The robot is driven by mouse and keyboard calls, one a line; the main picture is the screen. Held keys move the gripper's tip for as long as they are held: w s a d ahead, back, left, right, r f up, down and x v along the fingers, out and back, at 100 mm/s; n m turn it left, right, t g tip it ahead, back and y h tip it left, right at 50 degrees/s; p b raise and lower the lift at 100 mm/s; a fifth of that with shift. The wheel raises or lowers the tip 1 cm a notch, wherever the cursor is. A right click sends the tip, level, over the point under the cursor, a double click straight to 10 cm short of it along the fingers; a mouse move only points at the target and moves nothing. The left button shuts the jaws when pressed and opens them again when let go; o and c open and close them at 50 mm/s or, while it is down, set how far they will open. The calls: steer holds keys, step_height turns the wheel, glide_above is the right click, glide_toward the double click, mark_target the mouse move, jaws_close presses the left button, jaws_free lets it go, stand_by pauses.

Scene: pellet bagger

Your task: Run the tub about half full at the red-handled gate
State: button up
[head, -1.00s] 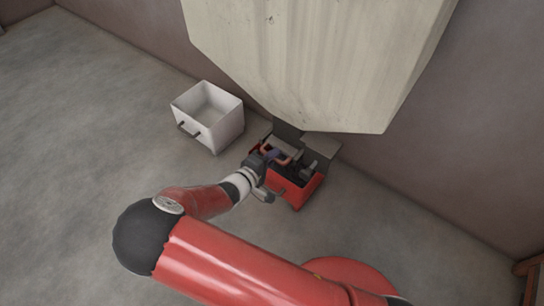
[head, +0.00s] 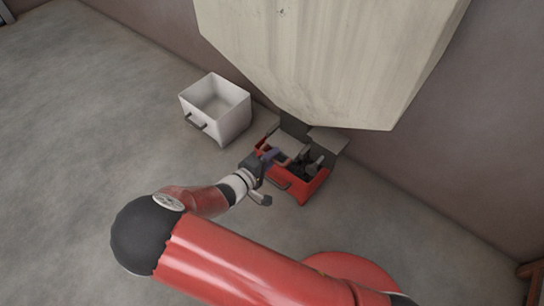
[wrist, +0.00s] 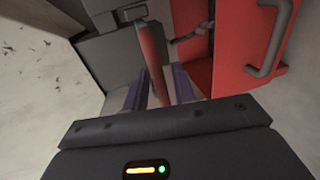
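The hopper (head: 330,60) is a large beige bin overhead. A red bar (wrist: 152,55), likely the gate handle, runs between the two purple fingers in the wrist view. My gripper (head: 270,156) is over the near left rim of the red tub in the head view. In the wrist view my gripper (wrist: 159,75) has its fingers apart, with narrow gaps beside the bar.
An empty white tub (head: 222,121) with a dark handle stands on the floor left of the red tub. Grey metal parts (head: 328,141) sit behind the red tub, close to the wall. The concrete floor (head: 80,120) to the left is clear.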

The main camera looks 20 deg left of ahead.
steer(key=v, duration=0.7)
steer(key=shift+s+a+p, duration=0.15)
steer(key=shift+s+p, duration=0.25)
steer(key=shift+r, duration=0.1)
